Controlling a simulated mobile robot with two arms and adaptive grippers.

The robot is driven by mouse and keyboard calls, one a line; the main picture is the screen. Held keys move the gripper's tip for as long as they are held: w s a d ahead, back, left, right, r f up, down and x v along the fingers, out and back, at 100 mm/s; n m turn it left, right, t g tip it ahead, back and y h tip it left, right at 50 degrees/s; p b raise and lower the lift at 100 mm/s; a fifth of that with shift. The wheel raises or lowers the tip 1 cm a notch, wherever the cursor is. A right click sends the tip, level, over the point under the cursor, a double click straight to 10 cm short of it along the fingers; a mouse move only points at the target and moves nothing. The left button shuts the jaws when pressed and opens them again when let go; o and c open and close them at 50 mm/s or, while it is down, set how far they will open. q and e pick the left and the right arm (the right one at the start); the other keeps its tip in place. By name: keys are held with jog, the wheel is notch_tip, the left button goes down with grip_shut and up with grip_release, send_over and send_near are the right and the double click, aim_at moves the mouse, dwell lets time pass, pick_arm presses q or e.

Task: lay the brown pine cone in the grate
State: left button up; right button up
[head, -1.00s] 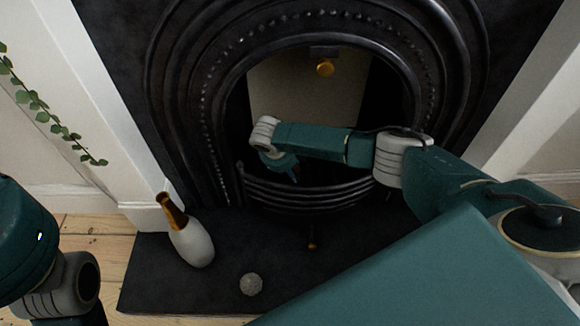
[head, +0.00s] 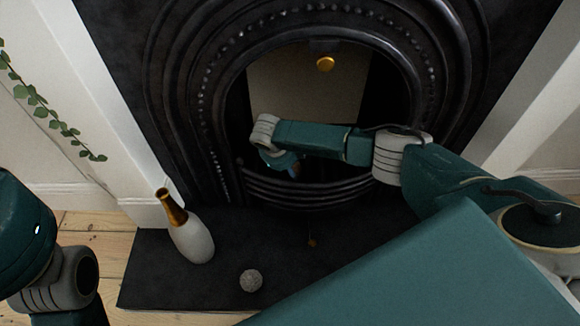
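The black grate (head: 310,192) has curved front bars and sits in the arched fireplace opening. My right arm reaches in from the right, and its gripper (head: 290,170) points down inside the opening, just behind the top bar. Its fingertips are partly hidden by the wrist and the bars, so I cannot tell whether it is open or holds anything. I cannot make out a brown pine cone in the head view; the inside of the grate is dark and mostly covered. My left arm shows at the lower left, with its gripper out of view.
A white and gold bottle-shaped vase (head: 190,232) stands on the left of the dark hearth (head: 215,285). A small grey rough ball (head: 251,280) lies near the hearth's front edge. Trailing leaves (head: 45,110) hang at left.

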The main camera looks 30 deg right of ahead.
jog(key=shift+f, duration=0.2)
jog(key=o, duration=0.9)
jog(key=shift+o, duration=0.2)
